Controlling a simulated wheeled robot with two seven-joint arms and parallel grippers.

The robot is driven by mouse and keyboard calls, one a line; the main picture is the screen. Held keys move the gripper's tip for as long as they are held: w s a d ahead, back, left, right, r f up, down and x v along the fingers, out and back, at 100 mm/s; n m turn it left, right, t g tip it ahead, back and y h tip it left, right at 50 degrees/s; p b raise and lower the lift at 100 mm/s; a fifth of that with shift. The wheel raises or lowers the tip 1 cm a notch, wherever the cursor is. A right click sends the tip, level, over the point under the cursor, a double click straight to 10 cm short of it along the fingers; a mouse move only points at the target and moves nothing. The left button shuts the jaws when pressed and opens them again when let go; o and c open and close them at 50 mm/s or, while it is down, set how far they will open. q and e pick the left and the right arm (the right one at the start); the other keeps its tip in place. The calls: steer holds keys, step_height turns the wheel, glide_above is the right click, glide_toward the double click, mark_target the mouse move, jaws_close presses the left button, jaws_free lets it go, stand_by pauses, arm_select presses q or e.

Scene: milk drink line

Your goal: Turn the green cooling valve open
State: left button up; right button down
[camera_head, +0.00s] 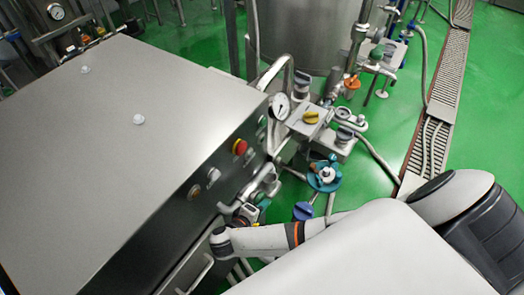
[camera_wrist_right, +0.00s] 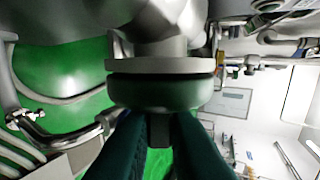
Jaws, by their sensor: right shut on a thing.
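A dark green round valve handle (camera_wrist_right: 162,92) fills the middle of the right wrist view, below a grey flange and pipe body. My right gripper (camera_wrist_right: 160,130) is shut on it, its two dark fingers reaching up to the handle from below in that view. In the head view my right arm comes in from the lower right. My right gripper (camera_head: 243,213) is there at the side of the steel cabinet, by the pipework, its fingertips mostly hidden. I cannot tell how far the handle is turned. My left gripper is not in view.
The big steel cabinet (camera_head: 130,110) takes up the left, with a red knob (camera_head: 240,147) on its panel. Right of it are a pressure gauge (camera_head: 280,106), a yellow handle (camera_head: 311,117), a teal valve (camera_head: 325,177) and a blue handle (camera_head: 303,211). Green floor lies open beyond.

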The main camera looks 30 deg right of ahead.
steer(key=h+b, duration=0.1)
steer(key=f+t+h+b, duration=0.1)
steer(key=h+b, duration=0.1)
steer(key=shift+a+f, duration=0.1)
steer(key=shift+a, duration=0.05)
steer(key=shift+t+h+b, duration=0.6)
steer(key=shift+h+b, duration=0.4)
steer(key=shift+h, duration=0.1)
steer(key=c, duration=1.5)
jaws_free()
steer(key=shift+o, duration=0.2)
